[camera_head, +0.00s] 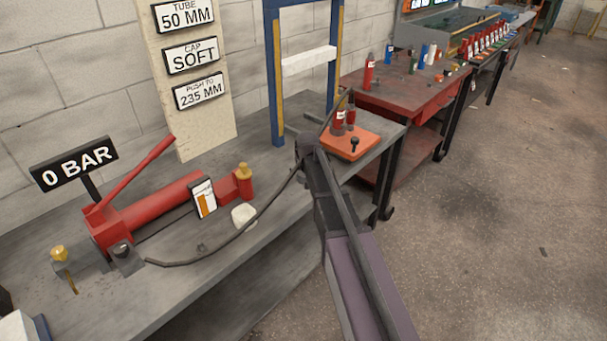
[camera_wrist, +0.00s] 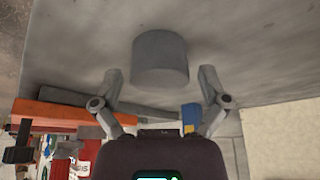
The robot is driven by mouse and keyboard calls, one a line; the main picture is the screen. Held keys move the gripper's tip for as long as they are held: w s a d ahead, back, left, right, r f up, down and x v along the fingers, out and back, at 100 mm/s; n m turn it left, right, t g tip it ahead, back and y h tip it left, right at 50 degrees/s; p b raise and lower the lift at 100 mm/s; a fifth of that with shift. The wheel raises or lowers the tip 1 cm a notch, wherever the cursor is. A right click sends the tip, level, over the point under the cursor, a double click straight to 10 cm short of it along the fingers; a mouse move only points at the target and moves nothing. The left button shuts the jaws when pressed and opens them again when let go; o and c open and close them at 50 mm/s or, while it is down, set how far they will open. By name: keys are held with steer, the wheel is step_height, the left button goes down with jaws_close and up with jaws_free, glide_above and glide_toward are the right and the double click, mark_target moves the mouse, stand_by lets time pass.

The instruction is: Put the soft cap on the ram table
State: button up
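My gripper shows in the wrist view (camera_wrist: 160,78), its two grey fingers spread apart. A plain grey cylinder (camera_wrist: 160,62) shows between and just beyond the fingertips, with gaps on both sides. I cannot tell whether it is the soft cap or another part. In the head view my arm hides the gripper's fingers and this cylinder. A small dark knobbed piece (camera_head: 354,143) is on the orange tray (camera_head: 342,152), beside red bottles (camera_head: 338,117). The blue press frame (camera_head: 272,75) stands behind, with a white crossbar (camera_head: 308,61). I cannot make out the ram table.
A red hand pump (camera_head: 160,208) lies on the grey bench (camera_head: 215,262), near a "0 BAR" sign (camera_head: 74,165). A black hose (camera_head: 225,243) crosses the bench. A board's plates read tube 50 mm, cap soft (camera_head: 193,56), push to 235 mm. The floor to the right is clear.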

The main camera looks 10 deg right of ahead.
steer(key=shift+r, duration=0.15)
stand_by(0.3)
steer(key=p+v, duration=1.1)
steer(key=v, duration=0.1)
stand_by(0.4)
steer(key=shift+s, duration=0.1)
stand_by(0.6)
steer(key=s+f+g, duration=0.1)
steer(key=s+g, duration=0.3)
steer(key=s, duration=2)
steer(key=shift+s+f+n+g, duration=0.2)
steer(key=shift+s+n+g, duration=0.1)
steer(key=shift+s, duration=0.05)
